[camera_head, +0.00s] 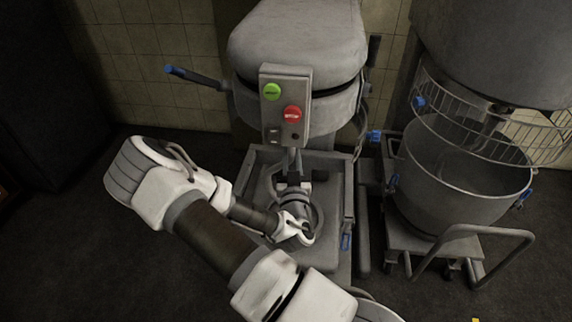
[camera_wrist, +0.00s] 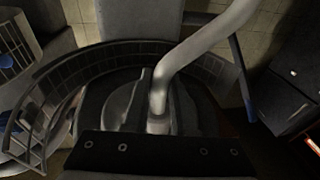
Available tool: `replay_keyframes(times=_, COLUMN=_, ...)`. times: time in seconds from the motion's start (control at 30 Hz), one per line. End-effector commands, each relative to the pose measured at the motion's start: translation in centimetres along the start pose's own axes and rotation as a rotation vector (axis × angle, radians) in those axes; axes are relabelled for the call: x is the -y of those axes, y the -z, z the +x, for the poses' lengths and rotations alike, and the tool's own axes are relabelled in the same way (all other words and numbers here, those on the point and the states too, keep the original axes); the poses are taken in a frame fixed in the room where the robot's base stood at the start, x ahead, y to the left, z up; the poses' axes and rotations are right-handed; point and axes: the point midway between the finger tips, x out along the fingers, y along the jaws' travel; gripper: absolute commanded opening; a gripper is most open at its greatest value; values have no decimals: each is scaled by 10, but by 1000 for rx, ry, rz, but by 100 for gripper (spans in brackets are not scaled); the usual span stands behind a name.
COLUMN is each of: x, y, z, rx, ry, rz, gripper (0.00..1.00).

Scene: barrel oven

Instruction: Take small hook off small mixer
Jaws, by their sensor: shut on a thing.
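The small mixer (camera_head: 300,40) stands in the middle of the head view, with a control box (camera_head: 286,105) on its front. My gripper (camera_head: 293,180) is below that box, under the mixer head and above the tray-like base. It is shut on the small hook, a bent grey metal rod (camera_wrist: 185,52) that shows clearly in the wrist view. There the rod runs from the upper right down to my gripper (camera_wrist: 157,125) at the middle. In the head view my gripper and arm mostly hide the hook. I cannot tell whether its top is still joined to the mixer.
A curved wire guard (camera_wrist: 40,110) surrounds the hook area in the wrist view. A lever with a blue grip (camera_head: 175,71) sticks out left of the mixer. A larger mixer bowl (camera_head: 465,200) on a trolley stands at the right. The floor (camera_head: 60,250) at left is clear.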

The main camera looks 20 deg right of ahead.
Motion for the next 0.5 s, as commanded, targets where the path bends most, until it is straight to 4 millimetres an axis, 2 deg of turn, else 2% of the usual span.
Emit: replay_keyframes(times=0.5, x=0, y=-10, z=-1, rx=-7, ry=-1, rz=1, gripper=0)
